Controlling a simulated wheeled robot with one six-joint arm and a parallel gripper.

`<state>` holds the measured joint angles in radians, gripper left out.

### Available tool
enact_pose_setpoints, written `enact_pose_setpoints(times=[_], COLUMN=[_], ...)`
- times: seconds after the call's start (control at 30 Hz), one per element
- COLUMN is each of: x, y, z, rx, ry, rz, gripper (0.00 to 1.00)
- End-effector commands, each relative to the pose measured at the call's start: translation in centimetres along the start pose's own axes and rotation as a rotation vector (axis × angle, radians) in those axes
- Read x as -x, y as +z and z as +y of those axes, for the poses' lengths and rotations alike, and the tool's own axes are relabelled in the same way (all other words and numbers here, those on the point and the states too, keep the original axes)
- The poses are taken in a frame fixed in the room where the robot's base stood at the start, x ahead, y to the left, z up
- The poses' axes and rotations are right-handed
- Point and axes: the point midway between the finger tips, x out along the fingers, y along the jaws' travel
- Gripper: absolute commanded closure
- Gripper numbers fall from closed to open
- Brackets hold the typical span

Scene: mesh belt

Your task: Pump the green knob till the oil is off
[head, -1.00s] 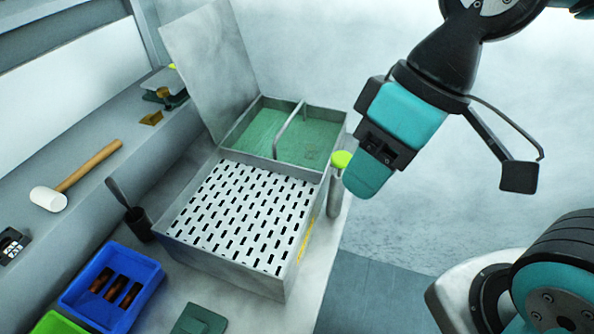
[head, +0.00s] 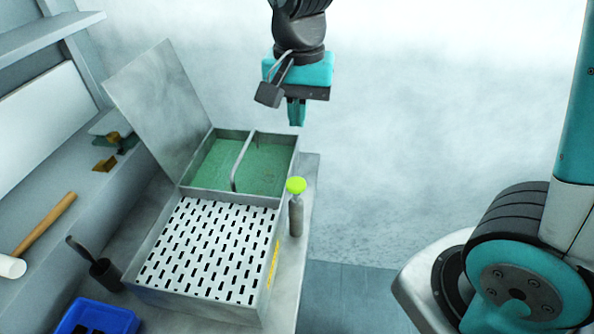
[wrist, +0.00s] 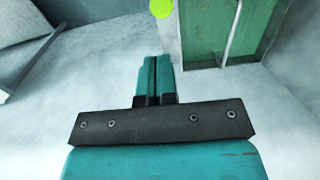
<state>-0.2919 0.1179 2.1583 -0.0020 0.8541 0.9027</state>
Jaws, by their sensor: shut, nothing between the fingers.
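The yellow-green knob (head: 296,185) sits on top of a grey upright cylinder (head: 296,217) at the right side of the metal tank (head: 275,235). It shows at the top edge of the wrist view (wrist: 162,8). My gripper (head: 297,122) is shut and empty, pointing down, above and apart from the knob in the head view. Its closed fingers also show in the wrist view (wrist: 154,60). The tank has a white slotted plate (head: 212,247) in front and a green-floored section (head: 262,165) behind. I cannot make out any oil.
A raised lid (head: 160,105) stands behind the tank. The space right of the knob is clear.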

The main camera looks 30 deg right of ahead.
Motion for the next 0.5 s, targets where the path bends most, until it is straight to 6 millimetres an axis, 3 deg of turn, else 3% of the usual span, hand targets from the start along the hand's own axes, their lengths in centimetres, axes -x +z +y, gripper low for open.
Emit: enact_pose_setpoints(times=[0.27, 0.5], x=[-0.8, -5.0], y=[0.0, 0.1], z=[0.0, 0.1], rx=[0.003, 0.004], ry=[0.001, 0.006], rz=[-0.002, -0.006], gripper=[1.00, 1.00])
